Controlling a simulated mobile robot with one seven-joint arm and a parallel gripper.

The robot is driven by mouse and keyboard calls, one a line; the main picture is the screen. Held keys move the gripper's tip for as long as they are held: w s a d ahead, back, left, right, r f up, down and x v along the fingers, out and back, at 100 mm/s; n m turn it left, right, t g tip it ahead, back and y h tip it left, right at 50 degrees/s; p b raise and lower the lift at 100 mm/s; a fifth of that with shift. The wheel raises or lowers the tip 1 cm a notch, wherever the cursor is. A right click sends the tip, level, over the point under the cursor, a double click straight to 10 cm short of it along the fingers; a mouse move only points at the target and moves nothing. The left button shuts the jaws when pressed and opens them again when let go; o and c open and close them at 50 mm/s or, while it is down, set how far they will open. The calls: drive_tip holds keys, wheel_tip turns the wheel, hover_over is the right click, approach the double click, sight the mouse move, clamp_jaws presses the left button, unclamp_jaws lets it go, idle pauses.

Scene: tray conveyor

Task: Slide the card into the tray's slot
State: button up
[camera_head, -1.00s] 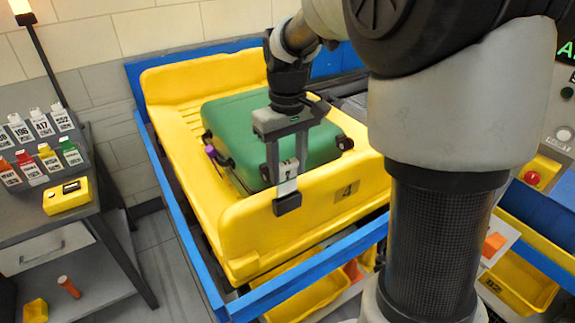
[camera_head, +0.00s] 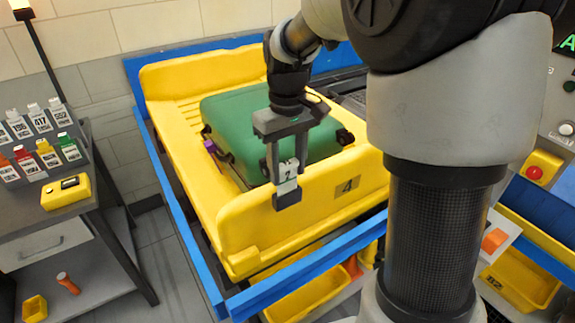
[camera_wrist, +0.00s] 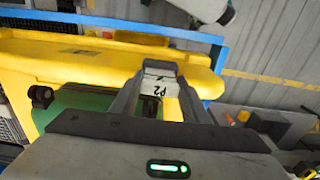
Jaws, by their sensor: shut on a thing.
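A small white card (camera_head: 287,170) with dark print is held between the fingers of my gripper (camera_head: 284,190). The gripper is shut on it, pointing down in front of the yellow tray's near wall. The wrist view also shows the card (camera_wrist: 160,70) between the gripper's fingers (camera_wrist: 160,88). The yellow tray (camera_head: 240,225) sits on the blue-edged conveyor. I cannot make out the slot clearly, nor whether the card touches the tray.
A green suitcase (camera_head: 235,120) lies in the tray, behind my gripper. Blue rails (camera_head: 300,268) border the tray. A red button box (camera_head: 537,172) is at right.

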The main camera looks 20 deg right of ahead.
sight(287, 169)
drive_tip(key=shift+f+b, duration=1)
drive_tip(key=shift+f, duration=0.65)
drive_tip(key=o, duration=1.1)
wheel_tip(287, 169, up, 18)
drive_tip(key=p, duration=0.2)
drive_tip(key=shift+f+p, duration=0.25)
drive_tip(key=shift+p, duration=0.05)
